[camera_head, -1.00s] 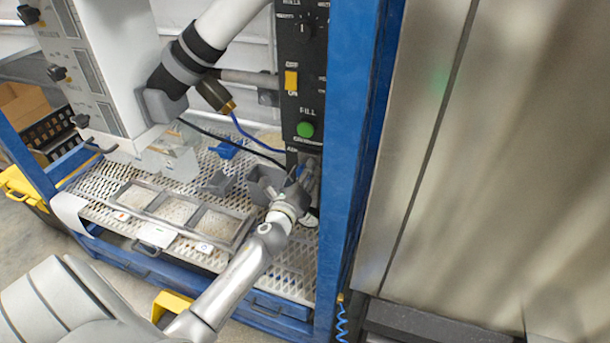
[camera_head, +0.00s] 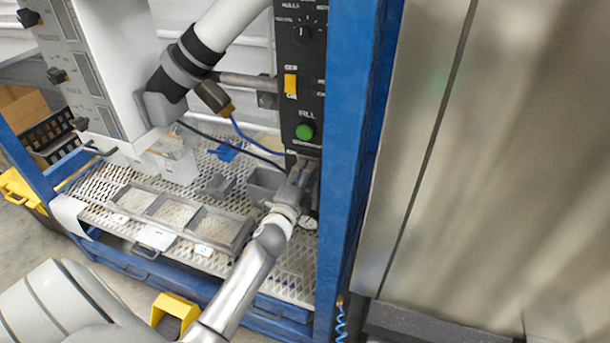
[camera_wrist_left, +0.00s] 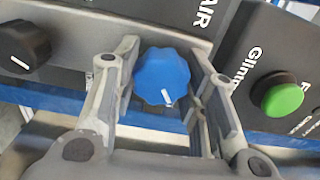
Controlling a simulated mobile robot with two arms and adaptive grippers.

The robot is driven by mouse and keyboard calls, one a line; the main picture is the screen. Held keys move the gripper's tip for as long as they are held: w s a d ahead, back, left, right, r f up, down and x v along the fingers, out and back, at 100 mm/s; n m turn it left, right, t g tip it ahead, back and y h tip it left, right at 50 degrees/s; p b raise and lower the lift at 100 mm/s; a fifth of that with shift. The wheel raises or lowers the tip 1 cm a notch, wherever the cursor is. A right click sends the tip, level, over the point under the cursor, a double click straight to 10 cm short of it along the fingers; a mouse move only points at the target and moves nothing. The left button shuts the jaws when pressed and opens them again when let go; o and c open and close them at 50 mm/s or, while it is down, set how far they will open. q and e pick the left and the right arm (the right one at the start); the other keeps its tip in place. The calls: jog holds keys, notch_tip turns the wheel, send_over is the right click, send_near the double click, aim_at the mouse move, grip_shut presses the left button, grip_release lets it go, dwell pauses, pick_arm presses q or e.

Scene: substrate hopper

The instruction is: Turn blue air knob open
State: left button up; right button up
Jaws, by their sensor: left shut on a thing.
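The blue air knob (camera_wrist_left: 161,77) shows in the left wrist view under the "AIR" label, with a white pointer line near its lower edge. My left gripper (camera_wrist_left: 165,85) has one finger on each side of the knob and is shut on it. In the head view my left gripper (camera_head: 302,174) is at the lower end of the black control panel (camera_head: 302,75). It hides most of the knob there. The right gripper is not in view.
A green button (camera_wrist_left: 283,98) and a black knob (camera_wrist_left: 25,46) flank the blue knob in the wrist view. A blue frame post (camera_head: 345,150) stands close to the right of my gripper. A divided tray (camera_head: 180,212) lies on the mesh shelf at left.

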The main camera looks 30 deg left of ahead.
pick_arm(q)
jog(key=shift+n, duration=0.8)
jog(key=o, duration=1)
jog(key=v, duration=1.2)
jog(key=shift+n, duration=0.3)
